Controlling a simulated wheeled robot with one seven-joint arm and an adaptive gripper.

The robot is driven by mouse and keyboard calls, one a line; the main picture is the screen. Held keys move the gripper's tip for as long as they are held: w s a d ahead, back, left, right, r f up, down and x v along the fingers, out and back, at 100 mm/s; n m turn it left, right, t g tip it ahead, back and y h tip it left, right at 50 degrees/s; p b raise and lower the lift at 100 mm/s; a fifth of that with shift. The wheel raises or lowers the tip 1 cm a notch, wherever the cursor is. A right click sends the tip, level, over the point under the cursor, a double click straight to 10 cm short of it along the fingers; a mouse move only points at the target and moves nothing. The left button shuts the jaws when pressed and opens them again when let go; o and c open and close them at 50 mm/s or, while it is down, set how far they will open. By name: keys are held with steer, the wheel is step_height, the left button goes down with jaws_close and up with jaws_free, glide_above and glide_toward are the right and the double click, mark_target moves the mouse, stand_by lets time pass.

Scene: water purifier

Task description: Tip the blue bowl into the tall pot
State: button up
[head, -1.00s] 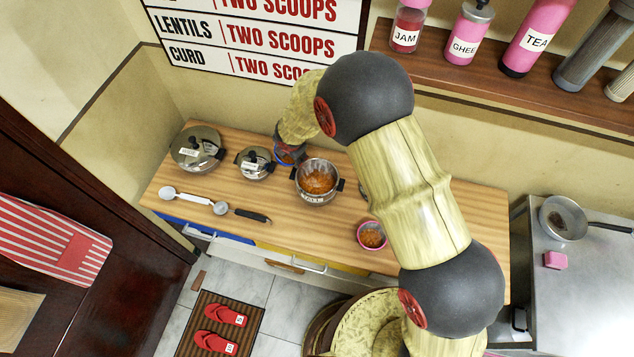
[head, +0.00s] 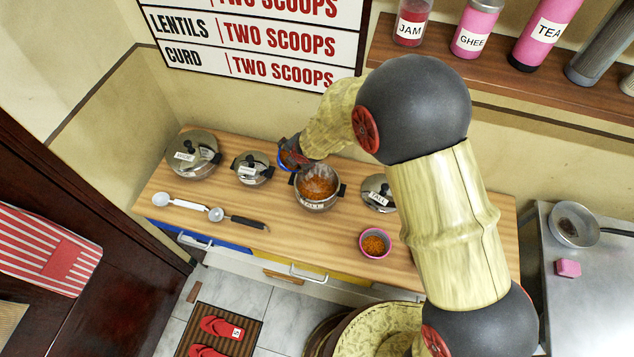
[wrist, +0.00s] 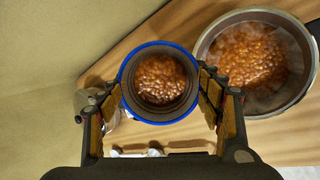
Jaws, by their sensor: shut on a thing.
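The blue bowl (wrist: 160,118) has a blue rim and a dark inside, and holds orange-brown food. My gripper (wrist: 165,95) is shut on it, with a finger on each side. In the head view the bowl (head: 284,156) shows in part behind my gripper (head: 293,158), at the upper left of the tall pot (head: 318,203). The steel pot stands open on the wooden counter and holds orange-brown food. In the wrist view the pot (wrist: 298,95) is close to the right of the bowl. The bowl looks about level, its food still inside.
A pink bowl of orange food (head: 375,243) stands right of the pot. Two lidded pots (head: 193,157) (head: 252,168) stand at the left, with a white spoon (head: 180,202) and a black-handled ladle (head: 237,217) in front.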

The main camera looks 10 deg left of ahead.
steer(key=shift+s+d+r+t+y+b, duration=0.2)
steer(key=shift+s+d+t+y+b, duration=0.1)
steer(key=shift+d+y+b, duration=0.4)
steer(key=shift+s+d+f+m+t+y+b, duration=0.15)
steer(key=shift+d+f+m+t+y+b, duration=0.25)
steer(key=shift+b, duration=1.15)
steer(key=shift+s+d+r+m+t+y+b, duration=0.15)
steer(key=shift+d+r+t+y+b, duration=0.2)
steer(key=shift+y+b, duration=0.45)
steer(key=shift+s+d+r+m+t+y+b, duration=0.1)
steer(key=shift+d+t+y+b, duration=0.1)
steer(key=shift+t+y+b, duration=0.4)
steer(key=shift+s+d+r+m+t+y+b, duration=0.15)
steer(key=shift+d+t+y+b, duration=0.1)
steer(key=shift+y+b, duration=0.7)
stand_by(1.4)
steer(key=shift+s+d+f+t+y+b, duration=0.15)
steer(key=shift+d+f+y+b, duration=0.2)
steer(key=shift+b, duration=0.8)
steer(key=shift+s+d+f+t+y+b, duration=0.15)
steer(key=shift+d+b, duration=0.25)
steer(key=shift+b, duration=0.7)
